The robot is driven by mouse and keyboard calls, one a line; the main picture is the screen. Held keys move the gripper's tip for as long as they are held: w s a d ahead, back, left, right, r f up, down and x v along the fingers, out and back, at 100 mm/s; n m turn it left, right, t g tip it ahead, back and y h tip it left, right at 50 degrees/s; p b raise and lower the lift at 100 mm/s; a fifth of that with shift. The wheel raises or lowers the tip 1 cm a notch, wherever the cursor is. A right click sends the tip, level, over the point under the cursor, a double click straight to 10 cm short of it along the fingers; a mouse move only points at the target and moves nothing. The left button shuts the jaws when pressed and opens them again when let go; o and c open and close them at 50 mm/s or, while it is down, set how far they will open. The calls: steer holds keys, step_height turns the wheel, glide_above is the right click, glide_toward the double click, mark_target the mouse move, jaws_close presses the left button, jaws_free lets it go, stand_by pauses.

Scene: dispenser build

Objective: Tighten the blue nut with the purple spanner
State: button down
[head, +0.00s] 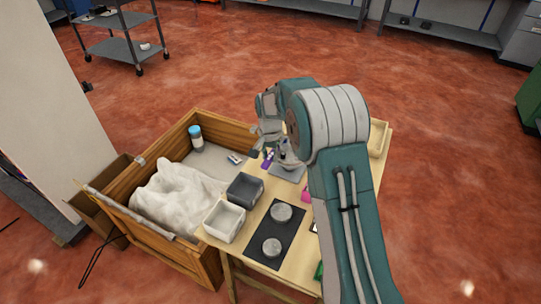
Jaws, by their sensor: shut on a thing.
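My gripper (258,152) is over the far left part of the wooden table, left of my arm's big joint. It is shut on the purple spanner (267,159), of which only a small purple piece shows just below the fingers. A grey plate (288,174) lies on the table just below and right of it, with a small dark and light upright part on it, partly behind my arm. I cannot make out the blue nut; it is too small or hidden by my gripper and arm. I cannot tell whether the spanner touches anything.
A grey bin (244,189) and a white bin (225,221) stand at the table's left edge. Two round metal discs lie on a black mat (261,257). A wooden crate (158,262) with white cloth and a bottle stands left. A cream tray (378,138) is behind my arm.

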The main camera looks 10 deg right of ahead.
steer(key=shift+a, duration=0.3)
steer(key=shift+f, duration=1.15)
stand_by(0.5)
steer(key=shift+w+a+m, duration=0.8)
steer(key=shift+a+m, duration=0.1)
steer(key=shift+m, duration=0.3)
steer(key=shift+w+a, duration=0.1)
steer(key=shift+w+a+m, duration=0.7)
steer(key=shift+w+m, duration=0.25)
steer(key=shift+m, duration=0.15)
